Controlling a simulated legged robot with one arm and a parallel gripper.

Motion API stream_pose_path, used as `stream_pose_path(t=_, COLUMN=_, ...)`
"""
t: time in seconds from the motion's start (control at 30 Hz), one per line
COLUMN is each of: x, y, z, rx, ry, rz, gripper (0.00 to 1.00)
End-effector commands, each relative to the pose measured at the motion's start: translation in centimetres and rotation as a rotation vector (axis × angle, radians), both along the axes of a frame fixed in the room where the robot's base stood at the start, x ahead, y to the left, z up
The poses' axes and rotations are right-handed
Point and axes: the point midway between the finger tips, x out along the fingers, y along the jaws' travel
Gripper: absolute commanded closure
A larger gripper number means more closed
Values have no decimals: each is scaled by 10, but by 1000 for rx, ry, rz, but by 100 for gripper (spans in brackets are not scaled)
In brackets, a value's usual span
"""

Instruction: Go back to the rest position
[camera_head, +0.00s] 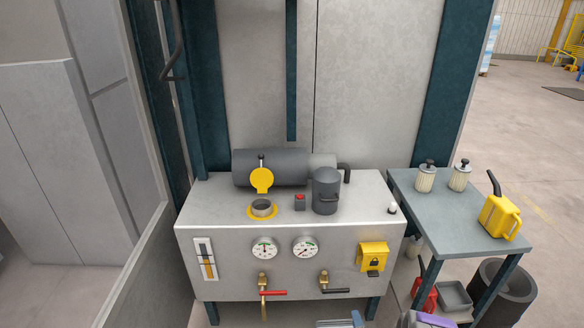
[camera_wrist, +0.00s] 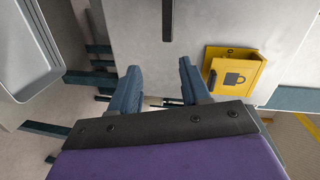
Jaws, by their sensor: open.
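My gripper (camera_wrist: 158,88) is open in the wrist view, its two blue fingers apart with nothing held between them. Its purple body fills the bottom of that view. A dark lever (camera_wrist: 168,20) shows above the fingers.
The cabinet carries an open yellow-capped filler (camera_head: 262,208), a dark canister (camera_head: 326,190), two gauges and a red-handled valve (camera_head: 266,293). The side table (camera_head: 450,220) at right holds a yellow oil can (camera_head: 499,217) and two filters. A black bin (camera_head: 504,293) stands below.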

Motion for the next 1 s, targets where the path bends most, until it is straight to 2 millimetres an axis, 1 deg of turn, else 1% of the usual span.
stream_pose_path(t=0.03, x=12, y=-5, z=11, rx=-53, ry=25, rz=18, gripper=53)
stream_pose_path(t=0.2, x=32, y=-20, z=33, rx=-222, ry=153, rz=63, gripper=53)
stream_pose_path(t=0.37, x=45, y=-33, z=61, rx=-370, ry=268, rz=100, gripper=53)
stream_pose_path(t=0.53, x=51, y=-45, z=98, rx=-510, ry=385, rz=136, gripper=53)
stream_pose_path(t=0.67, x=47, y=-50, z=127, rx=-604, ry=480, rz=165, gripper=53)
stream_pose_path(t=0.83, x=37, y=-53, z=172, rx=-711, ry=590, rz=200, gripper=53)
stream_pose_path(t=0.97, x=20, y=-52, z=205, rx=-775, ry=681, rz=235, gripper=53)
stream_pose_path(t=1.0, x=15, y=-51, z=216, rx=-794, ry=705, rz=245, gripper=53)
